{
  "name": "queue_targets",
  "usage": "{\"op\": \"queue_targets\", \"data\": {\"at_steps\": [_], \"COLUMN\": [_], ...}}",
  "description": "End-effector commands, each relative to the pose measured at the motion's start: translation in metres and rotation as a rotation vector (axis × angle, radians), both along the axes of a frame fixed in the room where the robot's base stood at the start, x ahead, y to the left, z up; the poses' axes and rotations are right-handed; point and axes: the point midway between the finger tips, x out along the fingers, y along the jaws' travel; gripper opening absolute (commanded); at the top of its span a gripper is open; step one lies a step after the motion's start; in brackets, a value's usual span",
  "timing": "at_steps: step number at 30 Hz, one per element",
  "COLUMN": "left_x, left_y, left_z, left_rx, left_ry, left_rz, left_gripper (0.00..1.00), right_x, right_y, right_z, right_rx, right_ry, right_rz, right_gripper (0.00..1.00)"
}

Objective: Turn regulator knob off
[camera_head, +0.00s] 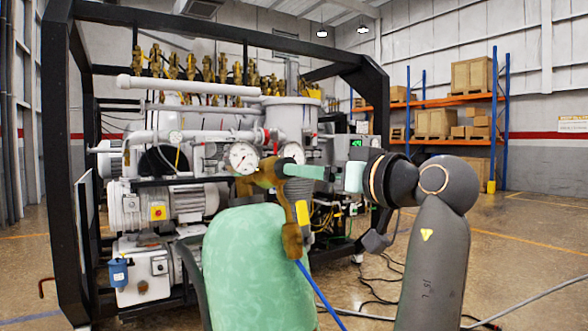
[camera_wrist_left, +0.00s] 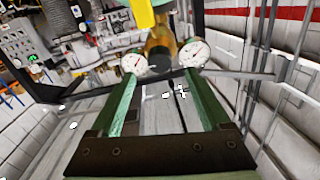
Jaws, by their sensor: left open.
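A green gas cylinder (camera_head: 258,270) stands in front of the machine in the head view. A brass regulator (camera_head: 264,178) with a left gauge (camera_head: 243,158) and a right gauge (camera_head: 291,152) sits at its top. My left gripper (camera_head: 304,172) reaches the regulator from the right; its green fingers partly cover it. In the left wrist view the gripper (camera_wrist_left: 163,78) is open and empty, with the brass regulator (camera_wrist_left: 160,48) beyond the fingertips, between two white gauges (camera_wrist_left: 134,65). I cannot clearly tell the regulator knob apart, nor whether the fingers touch anything. My right gripper is out of view.
A blue hose (camera_head: 320,293) hangs from the regulator. The black-framed vacuum machine (camera_head: 190,200) stands close behind the cylinder. Dark cables (camera_head: 375,290) lie on the floor at right. Shelves with boxes (camera_head: 440,125) stand far back; the floor at right is mostly clear.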

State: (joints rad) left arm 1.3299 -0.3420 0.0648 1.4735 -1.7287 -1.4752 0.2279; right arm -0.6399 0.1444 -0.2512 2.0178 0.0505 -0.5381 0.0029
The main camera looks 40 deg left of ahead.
Motion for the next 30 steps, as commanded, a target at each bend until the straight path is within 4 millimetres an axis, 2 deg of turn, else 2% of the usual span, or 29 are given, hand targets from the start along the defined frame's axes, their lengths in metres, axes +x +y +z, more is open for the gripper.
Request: {"op": "queue_targets", "data": {"at_steps": [3, 9, 21, 30], "left_x": [0.004, 0.010, 0.012, 0.012], "left_y": [0.024, 0.049, 0.057, 0.056], "left_z": [0.001, 0.000, 0.000, 0.000], "left_rx": [0.000, 0.000, 0.001, 0.001], "left_ry": [0.000, 0.001, 0.001, 0.001], "left_rz": [0.003, 0.001, -0.001, -0.001], "left_gripper": [0.80, 0.80, 0.80, 0.48], "right_x": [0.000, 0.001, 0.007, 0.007], "right_y": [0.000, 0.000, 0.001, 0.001], "right_z": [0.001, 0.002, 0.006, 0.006], "right_rx": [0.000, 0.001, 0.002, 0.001], "right_ry": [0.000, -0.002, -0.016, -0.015], "right_rz": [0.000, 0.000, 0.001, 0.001], "right_gripper": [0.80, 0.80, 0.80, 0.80]}}
